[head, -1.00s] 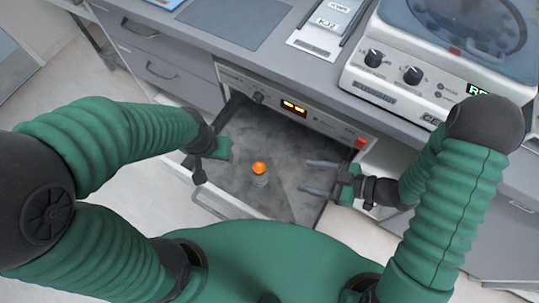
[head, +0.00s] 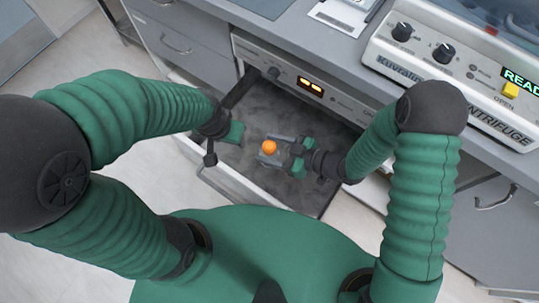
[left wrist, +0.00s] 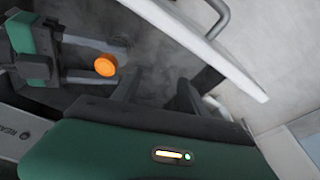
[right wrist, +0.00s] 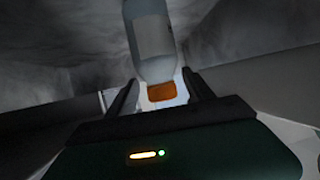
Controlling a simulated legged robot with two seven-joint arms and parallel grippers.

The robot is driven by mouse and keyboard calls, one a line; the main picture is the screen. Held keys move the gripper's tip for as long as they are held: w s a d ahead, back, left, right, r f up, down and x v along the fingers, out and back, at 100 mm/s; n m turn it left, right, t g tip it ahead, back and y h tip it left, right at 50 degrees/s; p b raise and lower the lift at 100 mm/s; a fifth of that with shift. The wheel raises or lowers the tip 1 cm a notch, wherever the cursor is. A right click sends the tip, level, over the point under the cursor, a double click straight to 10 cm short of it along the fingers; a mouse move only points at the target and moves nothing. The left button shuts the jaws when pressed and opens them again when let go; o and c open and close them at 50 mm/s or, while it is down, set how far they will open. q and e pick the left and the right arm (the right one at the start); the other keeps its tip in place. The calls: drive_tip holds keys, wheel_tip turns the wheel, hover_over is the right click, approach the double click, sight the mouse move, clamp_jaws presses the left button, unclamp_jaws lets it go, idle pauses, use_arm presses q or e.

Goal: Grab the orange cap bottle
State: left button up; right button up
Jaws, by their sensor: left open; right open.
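The bottle with the orange cap (head: 269,147) stands in the open drawer in the head view. Its orange cap also shows in the left wrist view (left wrist: 105,66).
The drawer (head: 300,190) has a dark grey floor and a light front wall near my body. A panel with a lit orange display (head: 311,87) runs along its back. A centrifuge (head: 455,75) stands on the counter at the upper right.

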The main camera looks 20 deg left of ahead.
clamp_jaws()
idle(0.4)
idle(1.0)
